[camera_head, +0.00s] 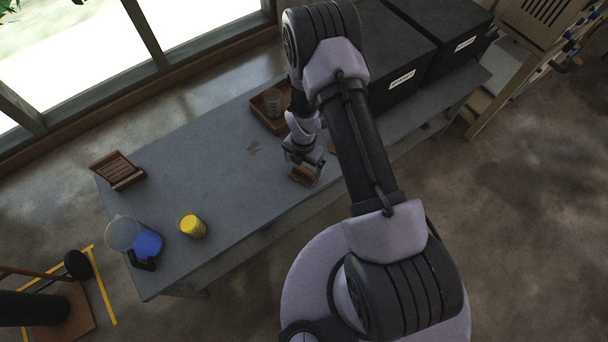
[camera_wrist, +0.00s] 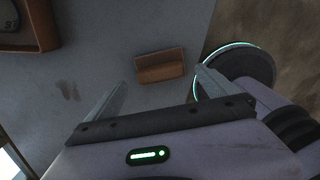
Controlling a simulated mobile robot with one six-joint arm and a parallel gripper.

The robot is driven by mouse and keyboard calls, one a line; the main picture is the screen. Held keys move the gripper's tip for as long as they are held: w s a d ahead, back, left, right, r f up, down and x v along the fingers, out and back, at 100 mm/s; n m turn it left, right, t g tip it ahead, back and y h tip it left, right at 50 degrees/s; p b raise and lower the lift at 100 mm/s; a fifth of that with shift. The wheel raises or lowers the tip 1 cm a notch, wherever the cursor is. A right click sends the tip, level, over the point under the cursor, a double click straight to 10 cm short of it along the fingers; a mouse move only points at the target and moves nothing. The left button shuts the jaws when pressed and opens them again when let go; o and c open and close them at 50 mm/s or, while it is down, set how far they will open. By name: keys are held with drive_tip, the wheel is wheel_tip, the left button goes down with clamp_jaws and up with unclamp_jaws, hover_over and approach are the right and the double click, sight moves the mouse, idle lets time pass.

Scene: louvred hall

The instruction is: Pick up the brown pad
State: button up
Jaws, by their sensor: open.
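The brown pad (camera_head: 303,175) is a small brown block on the grey table (camera_head: 225,160), near its front edge. In the wrist view the brown pad (camera_wrist: 160,66) lies beyond and between my two fingertips, with nothing touching it. My gripper (camera_head: 306,160) is above and just behind the pad in the head view, partly covering it. In the wrist view my gripper (camera_wrist: 160,85) is open and empty, its fingers spread wider than the pad.
A brown tray (camera_head: 262,119) holding a grey cup (camera_head: 273,102) stands behind my gripper. Black boxes (camera_head: 400,80) stand at the table's right. A yellow can (camera_head: 193,226), a blue-lidded clear container (camera_head: 148,244) and a wooden rack (camera_head: 117,170) are at the left. The table's middle is clear.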

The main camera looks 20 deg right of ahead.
sight(304, 170)
wheel_tip(304, 170, down, 4)
drive_tip(key=shift+d+f+b, duration=0.1)
drive_tip(key=shift+b, duration=0.65)
drive_tip(key=shift+c, duration=0.9)
drive_tip(key=c, duration=1.4)
drive_tip(key=shift+r+p, duration=0.45)
drive_tip(key=shift+r, duration=0.3)
wheel_tip(304, 170, up, 2)
drive_tip(key=shift+r+p, duration=0.25)
drive_tip(key=shift+p, duration=0.5)
drive_tip(key=s+p, duration=0.1)
drive_tip(key=s, duration=0.4)
drive_tip(key=s+r+p, duration=0.1)
drive_tip(key=s, duration=0.4)
drive_tip(key=s+p, duration=0.1)
drive_tip(key=s, duration=0.5)
drive_tip(key=shift+d+r+p, duration=0.15)
drive_tip(key=shift+d+p, duration=0.15)
drive_tip(key=shift+d, duration=0.1)
